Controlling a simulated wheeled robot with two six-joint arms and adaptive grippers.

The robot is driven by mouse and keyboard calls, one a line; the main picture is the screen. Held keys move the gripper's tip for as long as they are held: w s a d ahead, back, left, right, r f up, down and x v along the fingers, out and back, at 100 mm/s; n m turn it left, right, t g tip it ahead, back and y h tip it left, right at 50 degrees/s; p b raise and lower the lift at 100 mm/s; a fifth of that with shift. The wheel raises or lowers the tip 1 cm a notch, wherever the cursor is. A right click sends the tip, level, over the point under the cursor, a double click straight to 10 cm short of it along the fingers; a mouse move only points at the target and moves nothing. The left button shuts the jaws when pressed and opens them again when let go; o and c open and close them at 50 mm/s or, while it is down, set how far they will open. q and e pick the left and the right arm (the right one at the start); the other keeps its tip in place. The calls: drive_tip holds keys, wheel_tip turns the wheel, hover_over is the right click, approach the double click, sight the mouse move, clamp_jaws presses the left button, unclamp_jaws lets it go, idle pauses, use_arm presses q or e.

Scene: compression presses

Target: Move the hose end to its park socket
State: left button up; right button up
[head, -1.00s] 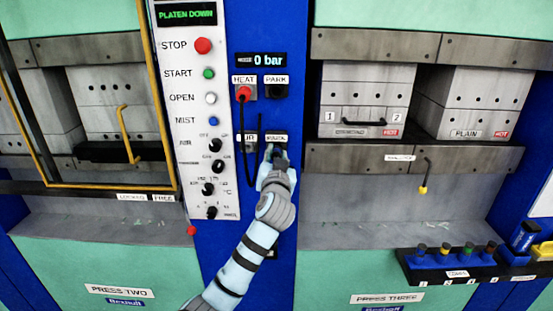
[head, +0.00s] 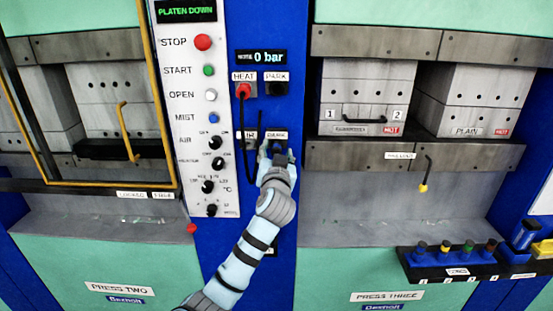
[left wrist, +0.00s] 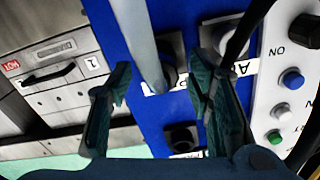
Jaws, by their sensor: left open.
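My left gripper (head: 277,150) is at the lower park socket, right of the socket labelled AIR (head: 250,141). In the left wrist view its fingers (left wrist: 160,95) are spread. A smooth grey cylinder (left wrist: 142,40), apparently the hose end, lies between them, with a gap visible to each finger. It meets the dark lower park socket (left wrist: 171,68) on the blue panel; how deep it sits is hidden. The air socket (left wrist: 212,38) is partly behind a finger. The upper PARK socket (head: 277,90) looks empty. My right gripper is out of view.
A red plug (head: 243,91) sits in the HEAT socket, with a black lead (head: 242,120) hanging close left of my gripper. The control panel (head: 175,140) has buttons and knobs. A rack of coloured items (head: 457,262) is at lower right.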

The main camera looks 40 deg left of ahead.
use_arm(q)
drive_tip(key=v, duration=1.1)
drive_tip(key=shift+s, duration=0.15)
drive_tip(key=shift+d, duration=0.1)
